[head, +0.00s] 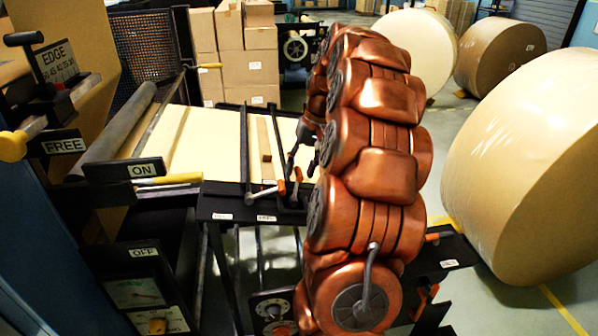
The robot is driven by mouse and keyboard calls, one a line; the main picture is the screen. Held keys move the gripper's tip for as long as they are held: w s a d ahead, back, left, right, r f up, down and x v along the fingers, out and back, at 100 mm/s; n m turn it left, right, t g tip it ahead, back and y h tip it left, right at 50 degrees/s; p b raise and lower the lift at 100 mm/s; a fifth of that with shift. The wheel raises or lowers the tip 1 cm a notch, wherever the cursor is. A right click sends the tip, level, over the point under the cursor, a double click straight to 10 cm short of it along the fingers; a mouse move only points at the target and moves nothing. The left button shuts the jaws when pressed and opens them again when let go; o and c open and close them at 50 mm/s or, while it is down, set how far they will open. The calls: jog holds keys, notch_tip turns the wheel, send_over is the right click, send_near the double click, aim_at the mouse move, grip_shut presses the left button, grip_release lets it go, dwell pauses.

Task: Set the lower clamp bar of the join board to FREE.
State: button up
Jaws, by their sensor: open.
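The join board (212,204) is a dark table with cream paper across it. Two dark clamp bars cross the paper, a left bar (244,150) and a right bar (276,150); I cannot tell which is the lower one. A pale lever with an orange end (265,193) lies at the near end of the left bar. Another orange part (297,174) shows by the right bar. Small white labels (266,218) on the front edge are too small to read. My gripper (302,160) is open beside the right bar, partly hidden by my copper arm.
At left are a FREE plate (64,146), an ON plate (137,169), a yellow-handled lever (170,179) and a dial panel (137,292). A large kraft roll (530,160) stands at right. Cartons (235,55) are stacked behind. Floor shows between board and roll.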

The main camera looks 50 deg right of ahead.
jog(key=shift+p+x, duration=0.3)
jog(key=shift+x, duration=0.95)
grip_shut()
